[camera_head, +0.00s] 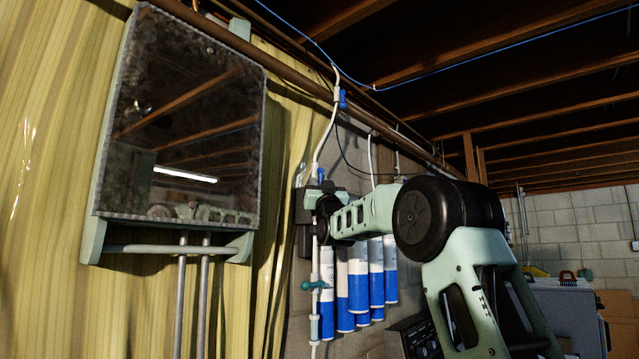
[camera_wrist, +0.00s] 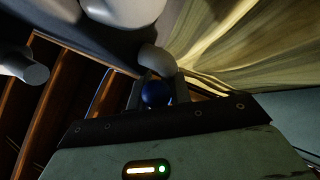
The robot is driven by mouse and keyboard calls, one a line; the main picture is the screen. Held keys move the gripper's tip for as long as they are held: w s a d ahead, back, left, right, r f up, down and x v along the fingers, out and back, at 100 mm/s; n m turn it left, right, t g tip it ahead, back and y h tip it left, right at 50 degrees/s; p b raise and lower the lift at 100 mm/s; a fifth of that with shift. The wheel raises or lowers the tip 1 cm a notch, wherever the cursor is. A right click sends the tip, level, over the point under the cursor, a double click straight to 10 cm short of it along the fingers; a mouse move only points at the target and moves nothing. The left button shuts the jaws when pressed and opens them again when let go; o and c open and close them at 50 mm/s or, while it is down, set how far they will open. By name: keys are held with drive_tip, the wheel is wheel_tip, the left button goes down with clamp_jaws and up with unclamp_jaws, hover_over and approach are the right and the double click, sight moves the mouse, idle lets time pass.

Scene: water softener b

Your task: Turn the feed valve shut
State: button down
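A blue valve handle (camera_head: 321,173) shows on the white pipe just above my gripper (camera_head: 322,181) in the head view. In the wrist view a round dark blue knob (camera_wrist: 157,94) sits between the two fingers of my gripper (camera_wrist: 158,90). A finger stands on either side of the knob, and I cannot tell whether they touch it. The pictures do not label which valve is the feed valve. Another blue valve handle (camera_head: 342,99) is higher on the pipe, and a teal valve handle (camera_head: 313,285) is lower; my gripper is apart from both.
Several blue and white filter cylinders (camera_head: 358,280) hang below my arm. A mirror-like panel (camera_head: 185,120) is on the left before a yellow curtain (camera_head: 40,150). A brown pipe (camera_head: 290,78) runs overhead. Grey pipe (camera_wrist: 28,72) shows close by in the wrist view.

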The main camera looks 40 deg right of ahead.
drive_tip(key=shift+a+m, duration=0.1)
drive_tip(key=shift+m, duration=0.2)
drive_tip(key=shift+a+m+g+h, duration=0.15)
drive_tip(key=shift+m+g+h, duration=0.45)
drive_tip(key=shift+m+g, duration=0.25)
drive_tip(key=m+g+h+p, duration=0.1)
drive_tip(key=m+g+p, duration=0.1)
drive_tip(key=m, duration=0.1)
drive_tip(key=a+m+g+h+p, duration=0.1)
drive_tip(key=m+g+p, duration=0.1)
drive_tip(key=m+g, duration=0.1)
drive_tip(key=shift+s+r+g, duration=0.1)
drive_tip(key=shift+g, duration=0.15)
drive_tip(key=c, duration=1.3)
unclamp_jaws()
drive_tip(key=shift+c, duration=0.2)
